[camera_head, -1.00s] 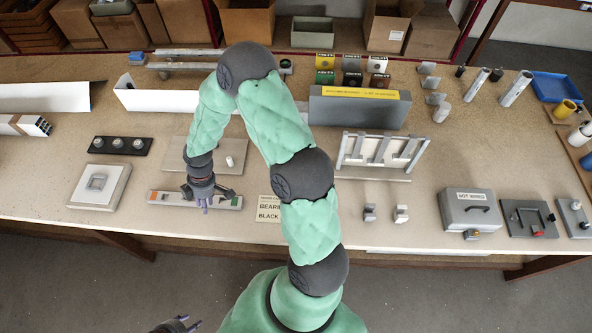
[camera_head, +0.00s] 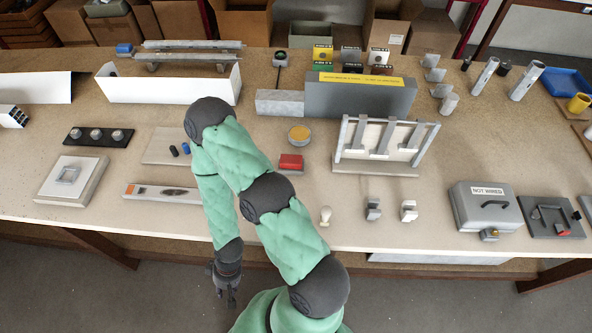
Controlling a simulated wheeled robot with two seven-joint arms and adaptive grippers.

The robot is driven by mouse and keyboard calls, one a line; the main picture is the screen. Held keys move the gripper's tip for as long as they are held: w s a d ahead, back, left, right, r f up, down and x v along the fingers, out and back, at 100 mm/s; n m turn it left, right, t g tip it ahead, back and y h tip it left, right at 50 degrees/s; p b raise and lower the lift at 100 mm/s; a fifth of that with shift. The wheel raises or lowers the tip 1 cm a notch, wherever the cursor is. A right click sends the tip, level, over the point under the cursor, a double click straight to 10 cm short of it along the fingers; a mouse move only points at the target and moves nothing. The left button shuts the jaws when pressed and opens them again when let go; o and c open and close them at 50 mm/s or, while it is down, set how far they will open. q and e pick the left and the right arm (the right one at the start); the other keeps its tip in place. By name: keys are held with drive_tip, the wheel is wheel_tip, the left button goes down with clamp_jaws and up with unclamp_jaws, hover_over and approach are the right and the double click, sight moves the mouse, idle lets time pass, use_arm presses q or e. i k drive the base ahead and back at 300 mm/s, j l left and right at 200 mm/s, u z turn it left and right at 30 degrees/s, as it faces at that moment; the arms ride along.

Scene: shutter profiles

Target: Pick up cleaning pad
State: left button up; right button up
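A red block (camera_head: 291,162) with a darker front lies on the bench right of my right arm; it may be the cleaning pad, but I cannot tell for sure. A round tin (camera_head: 299,134) with a yellow-orange top stands just behind it. A flat pale strip (camera_head: 150,191) with an orange end and a dark smear lies left of my arm; its right end is hidden behind the arm. My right gripper (camera_head: 227,294) hangs in front of the bench edge, away from the block. Its fingers look apart, with nothing seen between them. My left gripper is out of view.
A pale stopper-like piece (camera_head: 325,215) and two small metal brackets (camera_head: 373,209) stand near the front edge. A slotted rack (camera_head: 385,140) stands right of the red block. A long grey box (camera_head: 360,97) stands behind.

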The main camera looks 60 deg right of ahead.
sight(291, 163)
drive_tip(key=k+z, duration=0.35)
drive_tip(key=k+l+z, duration=0.1)
drive_tip(key=z, duration=0.3)
drive_tip(key=j+z, duration=0.65)
drive_tip(key=z, duration=0.25)
drive_tip(key=k+j+z, duration=0.2)
drive_tip(key=z, duration=0.25)
drive_tip(key=j, duration=0.1)
